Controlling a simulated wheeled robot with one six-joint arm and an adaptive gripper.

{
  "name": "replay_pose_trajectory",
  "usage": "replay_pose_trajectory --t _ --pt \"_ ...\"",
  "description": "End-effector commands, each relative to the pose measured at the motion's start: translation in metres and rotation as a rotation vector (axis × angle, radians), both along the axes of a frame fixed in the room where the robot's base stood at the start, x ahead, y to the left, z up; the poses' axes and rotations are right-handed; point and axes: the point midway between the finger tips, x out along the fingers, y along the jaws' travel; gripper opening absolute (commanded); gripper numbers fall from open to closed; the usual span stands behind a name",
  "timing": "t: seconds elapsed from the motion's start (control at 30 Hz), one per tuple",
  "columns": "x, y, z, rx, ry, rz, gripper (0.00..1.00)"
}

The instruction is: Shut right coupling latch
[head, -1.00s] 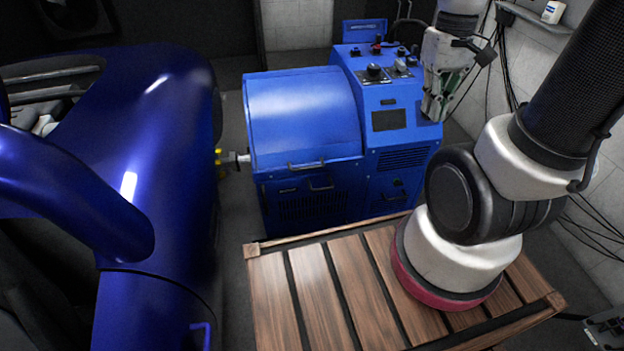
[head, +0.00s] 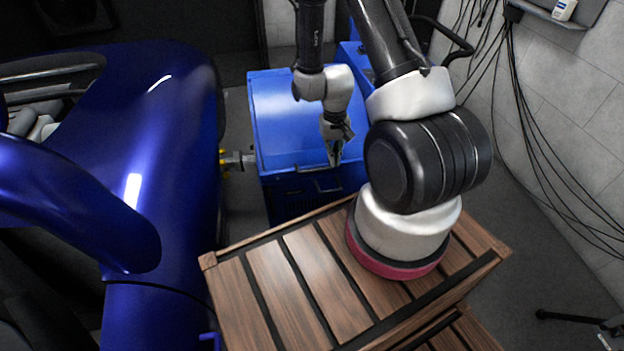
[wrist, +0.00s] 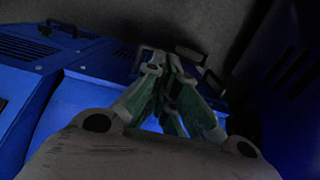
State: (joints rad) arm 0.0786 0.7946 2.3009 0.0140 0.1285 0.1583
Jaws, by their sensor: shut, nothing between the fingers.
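My gripper (head: 335,160) is shut and empty, pointing down at the front edge of the blue dynamometer cabinet (head: 290,105). In the wrist view its green-padded fingers (wrist: 172,98) come together in front of the cabinet's blue lid. A silver coupling shaft (head: 238,160) with yellow parts joins the cabinet to the shiny blue car body, well left of my gripper. I cannot make out a separate right coupling latch. A dark handle (head: 328,187) on the cabinet front is just below my fingertips; I cannot tell whether they touch anything.
The shiny blue car body (head: 150,110) fills the left. A wooden slatted platform (head: 285,275) lies in front of the cabinet. Black cables (head: 520,130) hang on the right wall.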

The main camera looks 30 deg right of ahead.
Motion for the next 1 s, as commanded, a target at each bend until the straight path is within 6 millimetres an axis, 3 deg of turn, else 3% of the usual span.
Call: replay_pose_trajectory --t 0.17,0.57,0.77,1.0 --pt "0.019 -0.002 0.0 -0.008 -0.08 -0.024 0.0" --pt "0.019 -0.002 -0.004 -0.009 -0.08 -0.029 0.0" --pt "0.017 -0.002 -0.032 -0.008 -0.076 -0.029 0.0" --pt "0.017 -0.002 -0.085 -0.008 -0.075 -0.029 0.0"
